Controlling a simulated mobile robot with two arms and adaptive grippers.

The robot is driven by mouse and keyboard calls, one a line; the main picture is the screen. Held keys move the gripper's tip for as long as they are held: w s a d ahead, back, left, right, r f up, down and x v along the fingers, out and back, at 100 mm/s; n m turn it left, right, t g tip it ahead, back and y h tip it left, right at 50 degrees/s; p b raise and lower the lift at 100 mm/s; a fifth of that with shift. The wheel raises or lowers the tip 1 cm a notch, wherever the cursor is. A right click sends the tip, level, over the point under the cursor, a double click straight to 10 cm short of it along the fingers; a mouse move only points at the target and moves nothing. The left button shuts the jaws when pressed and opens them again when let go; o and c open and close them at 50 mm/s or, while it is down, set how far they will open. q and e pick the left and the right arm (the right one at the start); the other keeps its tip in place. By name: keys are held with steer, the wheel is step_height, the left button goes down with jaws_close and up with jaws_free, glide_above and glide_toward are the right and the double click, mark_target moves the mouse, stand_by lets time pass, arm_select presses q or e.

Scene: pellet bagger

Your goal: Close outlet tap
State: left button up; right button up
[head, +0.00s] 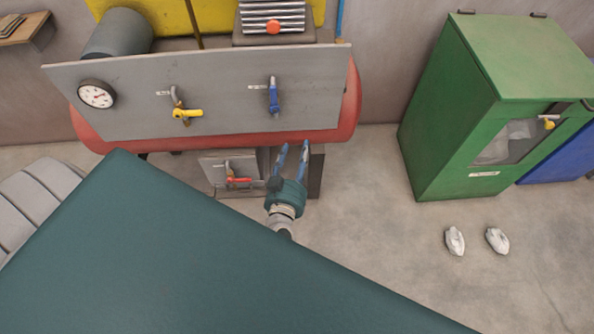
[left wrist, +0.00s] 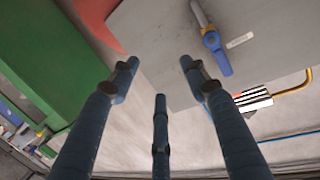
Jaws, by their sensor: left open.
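Three lever taps show in the head view, and their small labels are unreadable, so I cannot tell which is the outlet. The blue-handled tap (head: 273,97) has its lever pointing down the grey panel (head: 225,95). The yellow-handled tap (head: 186,114) has its lever sideways. The red-handled tap (head: 238,180), on a lower plate, also has its lever sideways. My left gripper (head: 292,147) is open and empty, below the blue tap and right of the red one. In the left wrist view the blue tap (left wrist: 217,50) shows beyond the spread fingers (left wrist: 160,75), apart from them.
A round gauge (head: 97,94) sits left on the panel, in front of a red tank (head: 352,98). A green cabinet (head: 470,110) stands at right, with two white objects (head: 455,241) on the floor before it. Floor between tank and cabinet is clear.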

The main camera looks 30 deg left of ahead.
arm_select(q)
steer(key=s+d+f+m+g+h, duration=0.1)
steer(key=s+d+f+g+h, duration=0.1)
steer(key=s+f, duration=0.3)
steer(key=s+d+f+m+g+h+p, duration=0.1)
steer(key=s+d+f+m+g+h, duration=0.1)
steer(key=f, duration=0.8)
steer(key=s+d+f+m+g+h+p, duration=0.1)
steer(key=s+d+f+g+h, duration=0.1)
steer(key=s+f, duration=0.5)
steer(key=shift+s+d+f, duration=0.35)
steer(key=shift+d+f, duration=0.2)
steer(key=shift+d, duration=0.3)
